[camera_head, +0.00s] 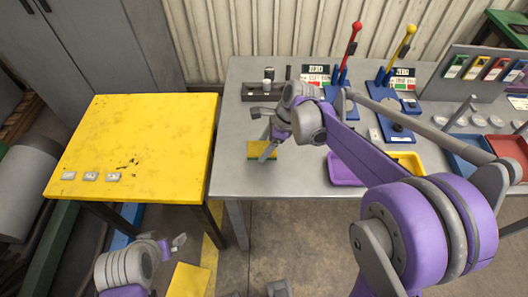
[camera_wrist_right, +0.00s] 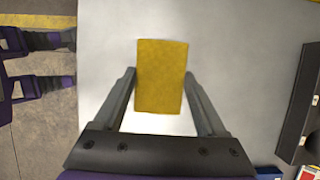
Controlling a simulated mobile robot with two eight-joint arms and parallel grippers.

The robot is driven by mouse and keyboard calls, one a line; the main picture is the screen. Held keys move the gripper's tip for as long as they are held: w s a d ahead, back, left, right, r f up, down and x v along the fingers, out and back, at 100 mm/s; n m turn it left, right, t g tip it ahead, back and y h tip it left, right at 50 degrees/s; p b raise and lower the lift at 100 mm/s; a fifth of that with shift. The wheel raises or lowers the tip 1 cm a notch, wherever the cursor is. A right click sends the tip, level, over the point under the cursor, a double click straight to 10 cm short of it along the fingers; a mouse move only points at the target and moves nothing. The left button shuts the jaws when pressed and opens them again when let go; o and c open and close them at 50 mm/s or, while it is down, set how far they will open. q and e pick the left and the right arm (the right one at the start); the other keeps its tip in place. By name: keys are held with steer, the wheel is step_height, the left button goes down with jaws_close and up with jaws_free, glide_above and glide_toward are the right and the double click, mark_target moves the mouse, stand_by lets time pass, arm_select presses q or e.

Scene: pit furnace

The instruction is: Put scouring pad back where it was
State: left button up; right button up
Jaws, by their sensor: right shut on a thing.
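The scouring pad (camera_head: 262,150), yellow with a green edge, is at the front left of the grey workbench. In the right wrist view the pad (camera_wrist_right: 161,75) shows its yellow face between the two fingers. My right gripper (camera_head: 267,147) is shut on the pad over the grey bench top. Whether the pad touches the bench I cannot tell. My left gripper (camera_head: 172,246) is low in front of the yellow table, its fingers apart and empty.
The yellow table (camera_head: 140,130) at left bears several small grey pieces at its front. On the grey bench (camera_head: 230,180) stand a dark tray (camera_head: 250,92) behind my right gripper, lever devices with red and yellow handles, a purple tray (camera_head: 345,172) and a blue tray (camera_head: 462,148).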

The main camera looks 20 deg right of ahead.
steer(key=shift+f, duration=1.5)
steer(key=shift+s+f+b, duration=0.1)
steer(key=shift+f+b, duration=0.3)
steer(key=shift+b, duration=0.05)
steer(key=o, duration=1.1)
steer(key=shift+s+f, duration=0.1)
steer(key=shift+o, duration=0.2)
steer(key=w+p+v, duration=0.1)
steer(key=v, duration=1.1)
steer(key=s+f+n+t+h, duration=0.2)
steer(key=s+f+n, duration=0.1)
steer(key=s+n, duration=0.7)
steer(key=s+f+n+t+h, duration=0.2)
steer(key=s+f+n, duration=0.1)
steer(key=s+n, duration=0.7)
steer(key=shift+s+a+f+n, duration=0.2)
steer(key=shift+f+n, duration=0.15)
steer(key=shift+n, duration=0.25)
